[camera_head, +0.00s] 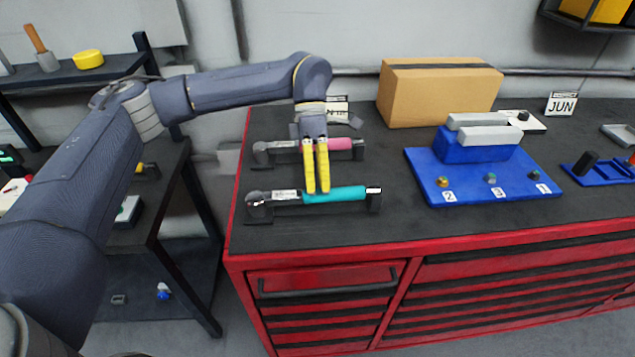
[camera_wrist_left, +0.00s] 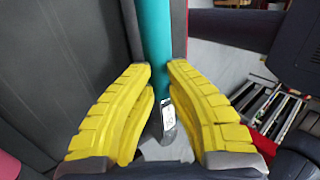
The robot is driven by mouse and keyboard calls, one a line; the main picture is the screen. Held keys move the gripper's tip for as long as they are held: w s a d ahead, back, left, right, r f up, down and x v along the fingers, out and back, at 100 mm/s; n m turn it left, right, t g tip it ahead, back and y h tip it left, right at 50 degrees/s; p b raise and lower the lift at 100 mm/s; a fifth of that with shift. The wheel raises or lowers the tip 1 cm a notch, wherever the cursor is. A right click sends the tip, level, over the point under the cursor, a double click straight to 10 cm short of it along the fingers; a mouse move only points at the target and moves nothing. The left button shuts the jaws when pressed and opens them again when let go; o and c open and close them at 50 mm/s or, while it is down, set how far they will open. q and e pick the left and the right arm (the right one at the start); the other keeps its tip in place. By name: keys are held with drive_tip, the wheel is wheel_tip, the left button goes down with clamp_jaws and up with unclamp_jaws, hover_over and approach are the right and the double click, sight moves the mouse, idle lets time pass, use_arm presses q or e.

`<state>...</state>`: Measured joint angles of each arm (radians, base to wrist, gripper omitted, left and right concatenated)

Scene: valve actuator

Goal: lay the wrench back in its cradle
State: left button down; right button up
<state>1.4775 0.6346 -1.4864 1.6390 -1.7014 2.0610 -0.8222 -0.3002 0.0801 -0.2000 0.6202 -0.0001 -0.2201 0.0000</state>
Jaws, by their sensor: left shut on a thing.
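A wrench with a teal handle (camera_head: 345,193) and a metal head at its left end lies level near the front left of the black bench top. The teal handle also runs up the middle of the left wrist view (camera_wrist_left: 156,35). My left gripper (camera_head: 318,189) reaches down from above with its yellow fingers shut on the wrench, where the metal shaft meets the teal handle. Dark cradle supports (camera_head: 259,214) show under the wrench's ends. I cannot tell whether it rests fully in them. My right gripper is not in view.
A pink-handled wrench (camera_head: 340,143) lies in a similar holder just behind. A cardboard box (camera_head: 435,92) stands at the back, and a blue numbered fixture (camera_head: 470,184) sits to the right. Bare bench top lies between the teal wrench and the fixture.

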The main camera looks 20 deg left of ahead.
use_arm(q)
drive_tip(key=c, duration=1.4)
unclamp_jaws()
drive_tip(key=v, duration=1.2)
drive_tip(key=shift+r, duration=0.1)
